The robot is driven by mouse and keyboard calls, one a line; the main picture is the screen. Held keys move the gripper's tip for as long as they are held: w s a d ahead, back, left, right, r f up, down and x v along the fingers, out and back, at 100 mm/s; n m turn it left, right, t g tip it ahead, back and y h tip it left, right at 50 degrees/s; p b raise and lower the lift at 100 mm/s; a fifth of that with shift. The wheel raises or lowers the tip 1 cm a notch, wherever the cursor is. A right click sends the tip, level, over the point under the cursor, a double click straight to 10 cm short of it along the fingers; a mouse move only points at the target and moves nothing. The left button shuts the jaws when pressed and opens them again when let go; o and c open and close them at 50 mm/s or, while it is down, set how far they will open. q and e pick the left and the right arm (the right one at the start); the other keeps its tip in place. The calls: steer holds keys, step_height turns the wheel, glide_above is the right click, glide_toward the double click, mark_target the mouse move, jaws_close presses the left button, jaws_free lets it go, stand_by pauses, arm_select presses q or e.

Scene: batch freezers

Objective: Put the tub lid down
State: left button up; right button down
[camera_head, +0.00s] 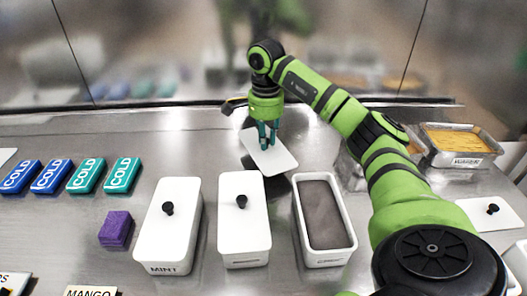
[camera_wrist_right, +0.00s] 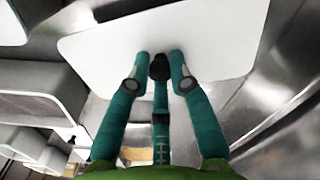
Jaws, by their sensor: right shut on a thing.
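The white tub lid (camera_head: 277,160) is at the back of the steel counter, behind the open tub. My right gripper (camera_head: 268,138) is over it with its fingers pointing down. In the right wrist view the gripper (camera_wrist_right: 160,72) is shut on the black knob (camera_wrist_right: 160,66) of the lid (camera_wrist_right: 215,38). The lid looks tilted and close to the counter; I cannot tell whether it touches. The open tub (camera_head: 350,225) holds a grey-brown filling. My left gripper is not in view.
Two lidded white tubs, one marked MINT (camera_head: 170,235) and another (camera_head: 243,225), stand left of the open tub. COLD packs (camera_head: 86,175) and a purple block (camera_head: 116,229) lie left. A metal pan (camera_head: 457,146) and another knobbed lid (camera_head: 480,216) are right.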

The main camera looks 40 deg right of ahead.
step_height(320, 180, down, 4)
steer(key=shift+f, duration=0.2)
steer(key=c, duration=1.1)
jaws_free()
steer(key=shift+f, duration=0.15)
step_height(320, 180, up, 8)
steer(key=shift+f, duration=0.25)
step_height(320, 180, up, 5)
steer(key=shift+f+p, duration=0.1)
steer(key=shift+p, duration=0.55)
